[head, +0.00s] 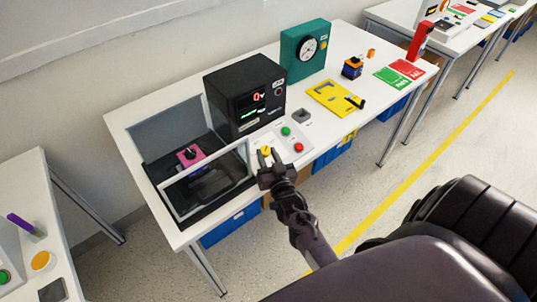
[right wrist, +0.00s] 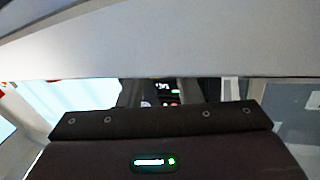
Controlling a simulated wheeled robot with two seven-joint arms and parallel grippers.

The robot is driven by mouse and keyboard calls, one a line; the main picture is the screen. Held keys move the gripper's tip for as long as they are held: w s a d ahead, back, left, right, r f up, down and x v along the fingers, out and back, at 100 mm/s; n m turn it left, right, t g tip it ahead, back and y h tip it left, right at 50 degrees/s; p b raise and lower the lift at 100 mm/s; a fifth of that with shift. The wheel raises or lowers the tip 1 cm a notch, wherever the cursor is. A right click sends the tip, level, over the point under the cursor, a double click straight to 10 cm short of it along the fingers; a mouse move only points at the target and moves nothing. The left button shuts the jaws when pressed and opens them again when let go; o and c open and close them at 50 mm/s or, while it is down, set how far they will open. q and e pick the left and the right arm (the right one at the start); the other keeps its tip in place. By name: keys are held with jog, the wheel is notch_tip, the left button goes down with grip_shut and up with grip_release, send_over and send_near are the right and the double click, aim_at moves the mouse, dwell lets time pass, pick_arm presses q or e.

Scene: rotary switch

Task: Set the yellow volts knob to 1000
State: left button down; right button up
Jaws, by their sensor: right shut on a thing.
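The yellow volts knob (head: 265,150) sits on a small white panel on the table, in front of the black meter box (head: 238,112). The box's display (head: 259,96) shows a red 0 with a V. My right gripper (head: 268,157) is at the panel, with its fingers around the yellow knob and shut on it. The fingers partly hide the knob, so its pointer and scale cannot be read. In the right wrist view the knob is not clearly visible; the lit display (right wrist: 162,87) shows small between the dark fingers. My left gripper is not in view.
Green (head: 286,131) and red (head: 298,147) buttons sit just right of the knob. A clear-walled enclosure (head: 205,192) with a pink-topped part stands to the left. A yellow plate (head: 330,97) and a teal gauge box (head: 305,50) stand farther right.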

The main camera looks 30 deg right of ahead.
dwell(0.3)
jog(key=o, duration=1)
jog(key=shift+c, duration=0.2)
jog(key=b+v, duration=0.1)
jog(key=v, duration=0.7)
jog(key=shift+w, duration=0.1)
